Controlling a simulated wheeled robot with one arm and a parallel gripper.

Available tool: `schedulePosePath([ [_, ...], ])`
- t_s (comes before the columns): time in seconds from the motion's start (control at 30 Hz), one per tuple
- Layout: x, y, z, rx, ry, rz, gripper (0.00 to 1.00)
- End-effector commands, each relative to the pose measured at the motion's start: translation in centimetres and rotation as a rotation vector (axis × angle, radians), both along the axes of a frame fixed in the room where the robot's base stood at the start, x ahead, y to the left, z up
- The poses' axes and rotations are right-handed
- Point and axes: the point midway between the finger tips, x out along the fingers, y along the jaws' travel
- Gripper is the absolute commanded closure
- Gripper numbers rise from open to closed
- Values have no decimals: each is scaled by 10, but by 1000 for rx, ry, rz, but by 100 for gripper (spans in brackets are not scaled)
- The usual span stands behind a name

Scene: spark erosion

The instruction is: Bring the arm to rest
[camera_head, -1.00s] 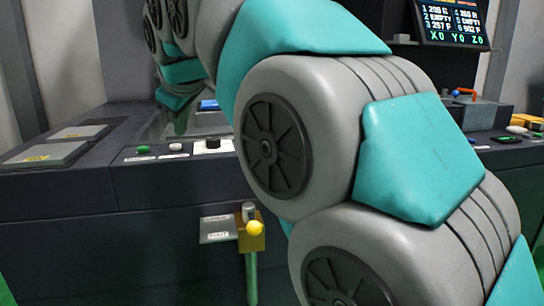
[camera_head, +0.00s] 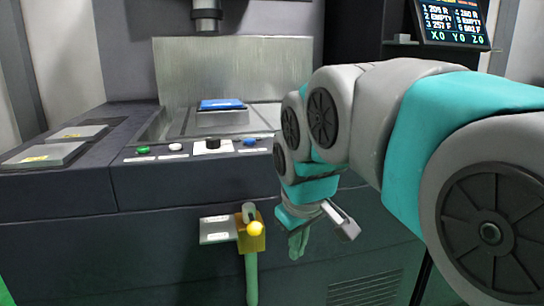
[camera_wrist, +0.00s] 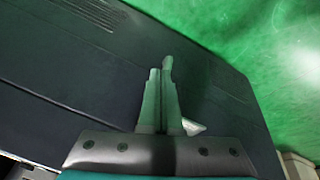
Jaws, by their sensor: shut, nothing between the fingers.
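My gripper (camera_head: 298,246) hangs in front of the machine's dark front face, fingers pointing down, to the right of the yellow-knobbed valve. It is shut and empty. The wrist view shows its two fingers (camera_wrist: 162,70) together, with the machine's dark panel and green floor beyond. My arm comes in from the right of the head view and bends down at the wrist.
The machine's worktop bears a blue-topped block (camera_head: 222,105) below a spindle (camera_head: 207,14). Its front ledge has green (camera_head: 143,150), white and blue buttons. A brass valve with a yellow knob (camera_head: 255,228) sticks out left of my gripper. A screen (camera_head: 452,22) stands upper right.

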Motion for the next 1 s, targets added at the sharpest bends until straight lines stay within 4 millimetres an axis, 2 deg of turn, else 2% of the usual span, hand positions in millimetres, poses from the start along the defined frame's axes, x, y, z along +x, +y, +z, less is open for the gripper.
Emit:
schedulePosePath([
  [0.03, -18, -18, -18, 0, 43, -57, 100],
  [0.2, -86, -62, -77, 10, 189, -248, 100],
  [0.33, -143, -86, -117, 18, 294, -392, 100],
  [0.5, -205, -101, -155, 27, 401, -539, 100],
  [0.6, -227, -104, -168, 29, 440, -590, 100],
  [0.7, -237, -105, -173, 30, 457, -615, 100],
  [1.0, -239, -105, -174, 30, 460, -620, 100],
])
